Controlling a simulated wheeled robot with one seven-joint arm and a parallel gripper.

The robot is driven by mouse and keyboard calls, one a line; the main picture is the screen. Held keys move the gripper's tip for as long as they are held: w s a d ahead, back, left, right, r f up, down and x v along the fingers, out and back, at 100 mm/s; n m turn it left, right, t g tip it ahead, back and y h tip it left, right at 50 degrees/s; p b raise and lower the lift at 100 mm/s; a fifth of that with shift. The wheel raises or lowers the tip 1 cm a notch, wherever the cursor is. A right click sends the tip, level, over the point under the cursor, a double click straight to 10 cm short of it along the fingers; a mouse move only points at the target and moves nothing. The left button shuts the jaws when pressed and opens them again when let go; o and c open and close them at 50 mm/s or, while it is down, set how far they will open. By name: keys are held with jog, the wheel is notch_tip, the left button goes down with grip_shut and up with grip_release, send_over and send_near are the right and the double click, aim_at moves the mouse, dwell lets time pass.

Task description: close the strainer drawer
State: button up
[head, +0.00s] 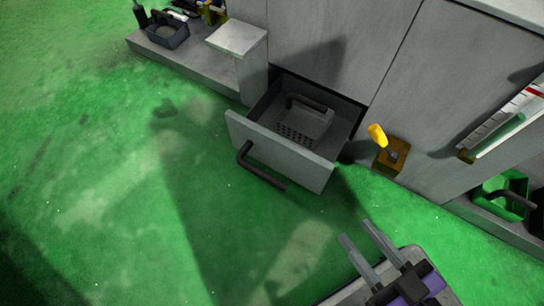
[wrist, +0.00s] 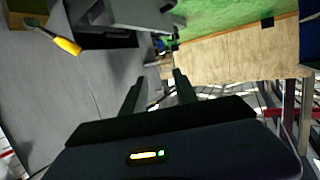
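The strainer drawer (head: 278,156) is pulled out of the grey machine cabinet near the floor, in the middle of the head view. Its front has a dark bar handle (head: 262,168). Inside it lies a grey strainer (head: 304,122) with holes and a handle of its own. My gripper (head: 357,238) is open and empty, below and to the right of the drawer front, apart from it. In the wrist view the two fingers (wrist: 158,90) stand apart with nothing between them. Part of a grey box shape, perhaps the drawer, shows at the top of that view.
A yellow-handled lever (head: 378,136) on a brown block sticks out right of the drawer. A green bin (head: 503,196) sits at the far right. A ledge with a dark tray (head: 168,36) is at the upper left. The green floor before the drawer is clear.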

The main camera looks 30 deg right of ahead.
jog(key=shift+n+t+y, duration=0.5)
jog(key=shift+t+y, duration=0.2)
jog(key=shift+t, duration=0.1)
jog(key=w+r+p, duration=0.1)
jog(key=w+a+r+p, duration=0.1)
jog(key=w+r, duration=0.1)
jog(key=w+a+r+p, duration=0.1)
jog(key=shift+w+r, duration=0.35)
jog(key=shift+r, duration=0.05)
grip_shut()
jog(key=w+a+f+n+g+y+p, duration=0.1)
jog(key=w+a+f+n+g+p, duration=0.2)
jog(key=w+a+f+n+p, duration=0.6)
jog(key=w+a+f+n+g+p, duration=0.1)
jog(key=w+a+n+g+p, duration=0.3)
jog(key=w+a, duration=0.95)
jog(key=n+g+h+b, duration=0.4)
jog(key=n+g+h, duration=0.1)
jog(key=n+h, duration=0.5)
send_near(270, 141)
notch_tip(270, 141, down, 5)
jog(key=shift+d, duration=0.15)
jog(key=shift+w+d+r+b, duration=0.2)
jog(key=shift+w+d, duration=0.25)
jog(key=shift+d, duration=0.35)
jog(key=shift+w+d+r+b, duration=0.1)
jog(key=shift+w+d+r, duration=0.1)
jog(key=shift+w+d, duration=0.45)
